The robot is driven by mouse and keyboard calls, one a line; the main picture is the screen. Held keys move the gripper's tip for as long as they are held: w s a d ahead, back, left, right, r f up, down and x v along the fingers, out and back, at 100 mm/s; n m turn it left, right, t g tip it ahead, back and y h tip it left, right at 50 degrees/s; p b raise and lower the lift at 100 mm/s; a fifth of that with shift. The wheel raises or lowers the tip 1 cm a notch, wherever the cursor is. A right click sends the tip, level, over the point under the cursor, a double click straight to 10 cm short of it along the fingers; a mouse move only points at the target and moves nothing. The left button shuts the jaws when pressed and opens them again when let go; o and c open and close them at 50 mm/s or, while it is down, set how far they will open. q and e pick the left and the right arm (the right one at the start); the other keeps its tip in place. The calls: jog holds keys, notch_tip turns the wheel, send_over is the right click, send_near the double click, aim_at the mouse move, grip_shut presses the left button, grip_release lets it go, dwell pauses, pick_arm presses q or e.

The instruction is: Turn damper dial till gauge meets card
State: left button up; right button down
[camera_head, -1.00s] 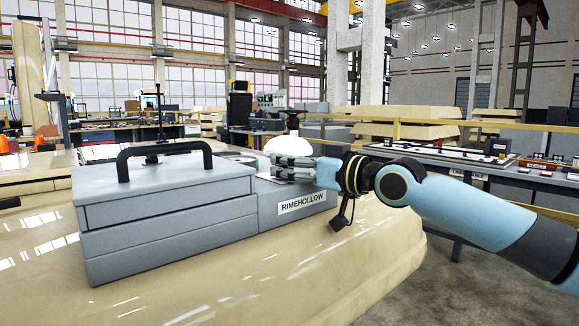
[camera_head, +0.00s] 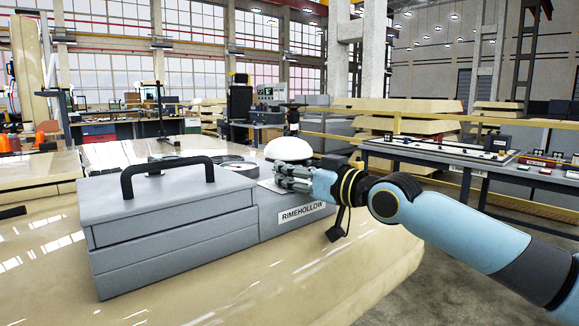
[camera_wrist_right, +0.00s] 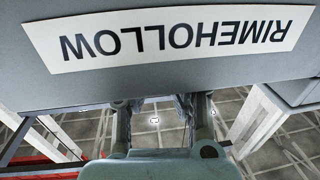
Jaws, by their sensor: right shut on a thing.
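A grey housing marked RIMEHOLLOW (camera_head: 270,222) stands on the cream trolley top. A white domed knob (camera_head: 288,149), which looks like the damper dial, rises at its right end. My right gripper (camera_head: 290,176) is at the knob's near, lower side, shut on it; its fingers hide the knob's base. A round dark-rimmed disc (camera_head: 238,166), perhaps the gauge, lies on top left of the knob; its needle and any card are too small to tell. In the right wrist view, the RIMEHOLLOW label (camera_wrist_right: 185,38) shows upside down above my fingers (camera_wrist_right: 165,105). My left gripper is out of view.
A grey case with a black handle (camera_head: 168,172) fills the housing's left side. The cream trolley top (camera_head: 240,280) is bare in front.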

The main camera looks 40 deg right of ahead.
jog(key=c, duration=1.4)
grip_release()
jog(key=shift+o, duration=0.2)
jog(key=shift+r, duration=0.1)
notch_tip(320, 180, up, 10)
jog(key=shift+f, duration=0.1)
